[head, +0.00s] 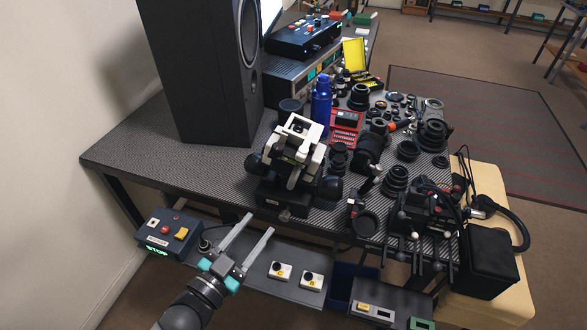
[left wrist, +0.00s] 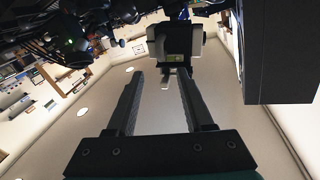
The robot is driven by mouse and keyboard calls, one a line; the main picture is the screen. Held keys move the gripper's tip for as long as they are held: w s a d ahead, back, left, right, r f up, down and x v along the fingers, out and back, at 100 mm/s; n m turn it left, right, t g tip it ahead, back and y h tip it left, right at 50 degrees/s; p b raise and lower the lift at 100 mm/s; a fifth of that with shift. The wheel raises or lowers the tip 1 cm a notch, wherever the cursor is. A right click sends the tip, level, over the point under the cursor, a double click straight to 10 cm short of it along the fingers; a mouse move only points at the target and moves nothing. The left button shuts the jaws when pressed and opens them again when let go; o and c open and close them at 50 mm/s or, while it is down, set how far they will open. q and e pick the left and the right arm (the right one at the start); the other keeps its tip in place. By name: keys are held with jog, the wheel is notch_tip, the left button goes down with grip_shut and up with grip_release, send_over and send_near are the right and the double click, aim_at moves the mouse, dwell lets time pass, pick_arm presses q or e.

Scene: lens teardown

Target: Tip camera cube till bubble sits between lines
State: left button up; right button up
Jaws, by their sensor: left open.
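The camera cube, a white and black block (head: 298,142), sits in a dark mount (head: 287,198) with round black knobs near the table's front edge in the head view. In the left wrist view the cube (left wrist: 187,41) shows beyond the fingers, with a small yellow-green vial (left wrist: 173,57) on it. The bubble and lines are too small to make out. My left gripper (head: 260,222) is open and empty, in front of and below the mount, apart from it. My right gripper is not in view.
A tall black speaker (head: 204,70) stands left of the cube, and a blue bottle (head: 321,100) behind it. Lenses and small parts crowd the table's right side. A control box (head: 168,236) with buttons and a lit green display is left of my gripper. The table's left corner is clear.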

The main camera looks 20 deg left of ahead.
aim_at(289, 187)
pick_arm(q)
jog(key=b+x, duration=0.2)
jog(key=x, duration=1.3)
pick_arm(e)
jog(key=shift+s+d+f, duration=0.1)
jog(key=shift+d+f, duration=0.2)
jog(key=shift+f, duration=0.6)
pick_arm(q)
jog(key=shift+c, duration=0.4)
grip_shut()
